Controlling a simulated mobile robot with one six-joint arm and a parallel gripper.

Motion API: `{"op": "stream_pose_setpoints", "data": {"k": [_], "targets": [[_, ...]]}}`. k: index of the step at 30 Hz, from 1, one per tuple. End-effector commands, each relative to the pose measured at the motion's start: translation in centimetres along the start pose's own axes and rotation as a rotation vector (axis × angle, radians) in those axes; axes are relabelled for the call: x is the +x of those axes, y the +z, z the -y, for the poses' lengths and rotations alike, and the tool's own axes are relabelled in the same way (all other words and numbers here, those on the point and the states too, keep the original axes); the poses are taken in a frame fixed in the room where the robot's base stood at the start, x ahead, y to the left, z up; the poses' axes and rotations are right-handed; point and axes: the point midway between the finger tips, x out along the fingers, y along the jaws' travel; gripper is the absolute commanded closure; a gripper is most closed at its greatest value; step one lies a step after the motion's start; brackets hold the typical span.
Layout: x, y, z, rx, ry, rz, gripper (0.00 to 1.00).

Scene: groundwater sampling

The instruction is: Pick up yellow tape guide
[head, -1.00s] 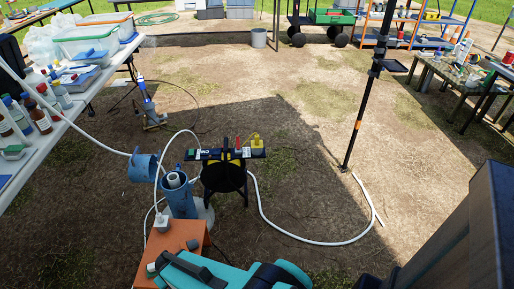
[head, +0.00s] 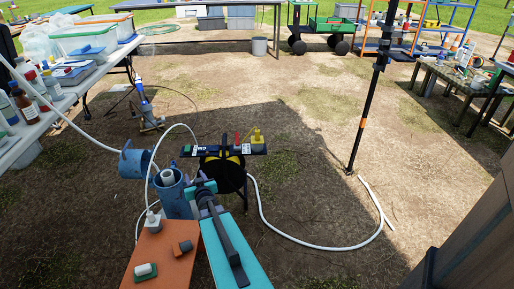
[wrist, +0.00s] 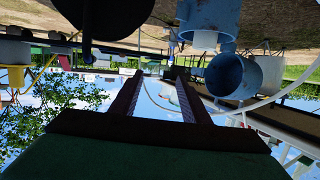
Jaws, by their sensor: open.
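The yellow tape guide (head: 257,137) appears to be the small yellow piece standing on the right end of a dark bar (head: 215,150) above a black reel. In the upside-down wrist view, a yellow piece (wrist: 14,78) shows at the far left edge, clear of the fingers. My gripper (head: 203,184) is at the end of the teal arm, below and left of the yellow piece in the head view and apart from it. In the wrist view my gripper (wrist: 158,75) has its two fingers spread with nothing between them.
A blue pipe (head: 172,200) with a white fitting stands close left of my gripper, with its blue cap (head: 134,163) hanging open. An orange stand (head: 160,262) with small items is at the front. A white hose (head: 310,246) loops right. The ground beyond is mostly clear.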

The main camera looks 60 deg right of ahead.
Motion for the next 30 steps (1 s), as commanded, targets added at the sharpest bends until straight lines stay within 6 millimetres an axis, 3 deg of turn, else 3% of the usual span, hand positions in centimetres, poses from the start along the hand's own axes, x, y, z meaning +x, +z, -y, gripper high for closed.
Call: {"op": "stream_pose_setpoints", "data": {"k": [1, 8, 15, 18, 24, 30], "targets": [[0.6, 0.0, -2.4, 0.006, 0.028, -0.031, 0.58], [0.9, -2.5, -12.4, 0.02, 0.142, -0.151, 0.58], [-0.6, -3.6, -22.9, 0.025, 0.268, -0.236, 0.58], [-1.5, -3.6, -26.3, 0.026, 0.312, -0.254, 0.58], [-2.8, -3.6, -30.3, 0.029, 0.364, -0.27, 0.58], [-3.1, -3.7, -30.9, 0.03, 0.374, -0.272, 0.58]]}}
